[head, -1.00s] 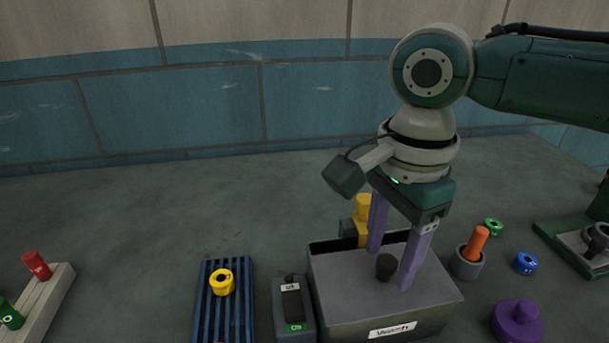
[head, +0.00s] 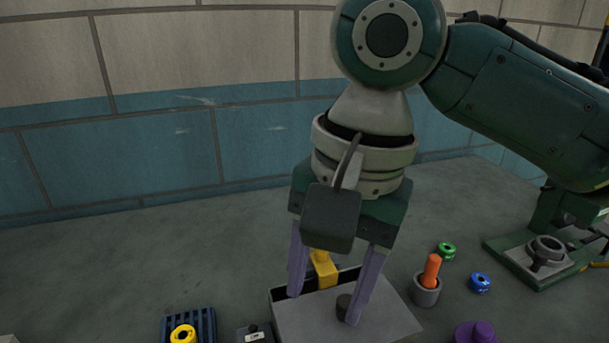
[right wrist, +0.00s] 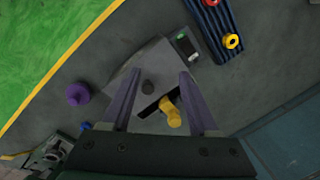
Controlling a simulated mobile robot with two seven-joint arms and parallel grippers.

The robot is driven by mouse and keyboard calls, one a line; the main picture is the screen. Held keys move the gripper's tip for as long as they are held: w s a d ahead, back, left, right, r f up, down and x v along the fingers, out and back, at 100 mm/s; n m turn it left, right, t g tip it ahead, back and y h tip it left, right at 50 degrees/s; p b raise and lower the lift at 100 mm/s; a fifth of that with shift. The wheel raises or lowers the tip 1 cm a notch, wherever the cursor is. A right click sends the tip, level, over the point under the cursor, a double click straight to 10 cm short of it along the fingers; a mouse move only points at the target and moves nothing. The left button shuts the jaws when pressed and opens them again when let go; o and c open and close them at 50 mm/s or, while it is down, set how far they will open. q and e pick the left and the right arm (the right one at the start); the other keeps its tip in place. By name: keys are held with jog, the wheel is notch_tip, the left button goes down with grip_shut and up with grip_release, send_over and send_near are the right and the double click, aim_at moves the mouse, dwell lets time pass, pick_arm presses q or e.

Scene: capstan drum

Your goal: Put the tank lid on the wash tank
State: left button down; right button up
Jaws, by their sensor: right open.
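The wash tank (head: 378,338) is a grey box at the bottom of the head view, cut off by its edge. The flat grey tank lid (head: 385,310) with a dark round knob (head: 344,308) lies over most of its top. A dark open strip shows along the tank's back side, also in the right wrist view (right wrist: 150,107). My right gripper (head: 324,305) is open above the lid, its purple fingers apart. In the right wrist view the knob (right wrist: 148,87) shows between the fingers, nearer the left one; contact is not visible. My left gripper is out of view.
A yellow fitting (head: 324,268) stands at the tank's back edge. An orange-handled tool in a grey cup (head: 427,290), green (head: 447,250) and blue (head: 480,282) rings and a purple knob (head: 475,332) lie right. A blue rack (head: 203,323) stands left. The counter behind is clear.

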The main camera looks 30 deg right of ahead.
jog(key=s+a+f+n+t+y, duration=0.2)
jog(key=s+a+f+n, duration=0.2)
jog(key=s+n, duration=0.35)
jog(key=s+d+n+h, duration=0.2)
jog(key=s+d+n, duration=0.3)
jog(key=d, duration=0.1)
jog(key=shift+s+d+f+n+t+h, duration=0.15)
jog(key=shift+s+f+n+t+h, duration=0.2)
jog(key=shift+s+f+t+h, duration=0.1)
notch_tip(320, 180, up, 40)
jog(key=p, duration=4)
